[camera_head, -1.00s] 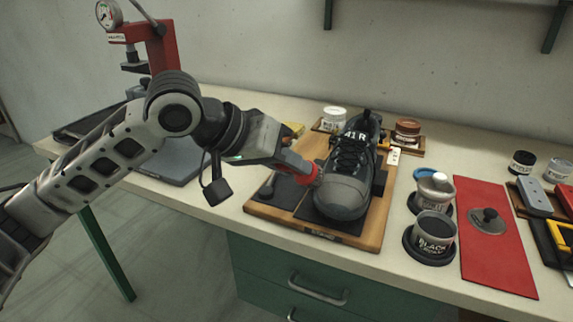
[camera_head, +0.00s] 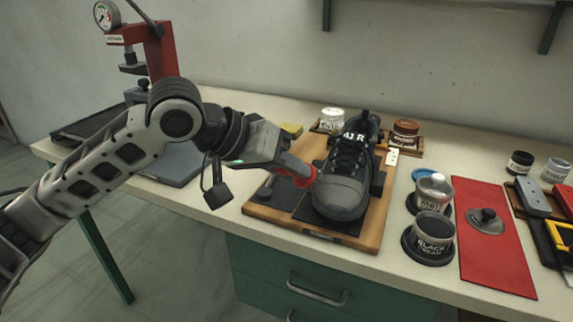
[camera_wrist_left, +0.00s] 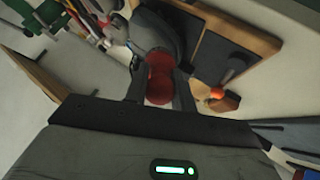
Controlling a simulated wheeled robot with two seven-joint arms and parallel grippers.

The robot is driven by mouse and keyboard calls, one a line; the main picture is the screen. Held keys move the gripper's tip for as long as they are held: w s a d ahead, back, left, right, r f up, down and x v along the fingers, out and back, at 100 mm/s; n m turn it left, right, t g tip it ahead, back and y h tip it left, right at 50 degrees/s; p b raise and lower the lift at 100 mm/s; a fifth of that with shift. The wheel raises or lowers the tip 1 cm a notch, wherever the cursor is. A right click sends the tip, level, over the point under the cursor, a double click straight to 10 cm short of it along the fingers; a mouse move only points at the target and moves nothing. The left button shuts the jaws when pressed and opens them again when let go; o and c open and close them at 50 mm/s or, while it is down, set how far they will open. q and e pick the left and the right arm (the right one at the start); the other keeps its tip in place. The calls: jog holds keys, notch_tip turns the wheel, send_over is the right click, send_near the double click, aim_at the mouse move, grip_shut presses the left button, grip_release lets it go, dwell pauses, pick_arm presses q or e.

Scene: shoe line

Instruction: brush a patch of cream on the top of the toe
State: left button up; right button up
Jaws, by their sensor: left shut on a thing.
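A dark shoe (camera_head: 347,160) marked "41 R" lies on a wooden board (camera_head: 262,214) with its grey toe (camera_head: 341,194) towards me. My left gripper (camera_head: 302,174) is shut on a red-bodied tool (camera_head: 307,178), which I take to be the brush. The tool is at the left side of the toe; its bristle end is hidden, and I cannot tell whether it touches. In the left wrist view the red tool (camera_wrist_left: 160,78) sits between the fingers, in front of the dark shoe (camera_wrist_left: 158,28). I cannot make out a distinct cream patch. My right gripper is not in view.
An open jar labelled "BLACK" (camera_head: 433,235) and a white-labelled jar (camera_head: 432,193) stand right of the board. Brown (camera_head: 405,132) and white (camera_head: 332,119) jars stand behind. A red press (camera_head: 158,50) is at the back left.

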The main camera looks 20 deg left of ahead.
pick_arm(q)
jog(key=shift+w+f, duration=0.35)
jog(key=shift+f, duration=0.45)
jog(key=shift+d, duration=0.1)
